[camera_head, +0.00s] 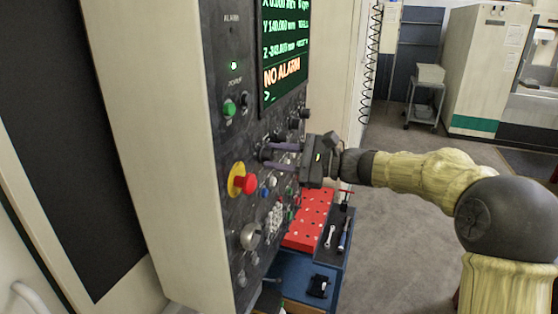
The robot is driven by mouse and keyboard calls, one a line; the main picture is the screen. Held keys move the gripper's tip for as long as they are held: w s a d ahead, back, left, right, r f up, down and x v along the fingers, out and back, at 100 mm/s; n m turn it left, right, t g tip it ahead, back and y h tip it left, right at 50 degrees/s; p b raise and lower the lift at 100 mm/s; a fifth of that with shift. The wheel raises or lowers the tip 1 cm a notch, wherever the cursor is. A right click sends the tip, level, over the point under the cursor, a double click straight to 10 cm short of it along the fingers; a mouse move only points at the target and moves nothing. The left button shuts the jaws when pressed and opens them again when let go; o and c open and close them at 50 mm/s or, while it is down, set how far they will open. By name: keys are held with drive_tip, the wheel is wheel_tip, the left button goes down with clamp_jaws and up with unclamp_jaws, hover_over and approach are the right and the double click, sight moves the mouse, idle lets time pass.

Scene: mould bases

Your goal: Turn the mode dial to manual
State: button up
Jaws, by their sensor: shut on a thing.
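The control panel (215,60) fills the left side of the head view, with a screen reading "NO ALARM". My gripper (264,155) reaches in from the right, its two dark purple fingers pointing at the panel. The fingertips are shut on a small dark knob (262,153) at the panel's face, which I take to be the mode dial. The fingers hide most of the dial, so its pointer and mode labels cannot be read.
A red emergency button (248,184) on a yellow ring sits left of and below my fingers. Below the panel are a red perforated block (310,217) and a tray with tools (337,236). Open floor lies to the right.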

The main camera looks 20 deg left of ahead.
drive_tip(key=n+b, duration=0.2)
drive_tip(key=b, duration=0.1)
drive_tip(key=n+b, duration=0.1)
drive_tip(key=b, duration=0.2)
drive_tip(key=shift+f+n, duration=0.3)
drive_tip(key=shift+n, duration=0.1)
drive_tip(key=n+b, duration=0.1)
drive_tip(key=b, duration=0.2)
drive_tip(key=shift+r+n+h, duration=0.1)
drive_tip(key=shift+n+h, duration=0.2)
drive_tip(key=shift+n, duration=0.1)
drive_tip(key=shift+r+n+b, duration=0.2)
drive_tip(key=shift+n+b, duration=0.5)
drive_tip(key=shift+b, duration=0.35)
drive_tip(key=o, duration=1)
drive_tip(key=shift+r, duration=0.1)
drive_tip(key=d+b, duration=0.1)
drive_tip(key=d, duration=0.4)
drive_tip(key=d+b, duration=0.1)
drive_tip(key=d, duration=0.5)
drive_tip(key=d+r+b, duration=0.1)
drive_tip(key=d, duration=0.5)
drive_tip(key=shift+s+d+b, duration=0.15)
drive_tip(key=shift+d+b, duration=0.05)
drive_tip(key=shift+b, duration=0.15)
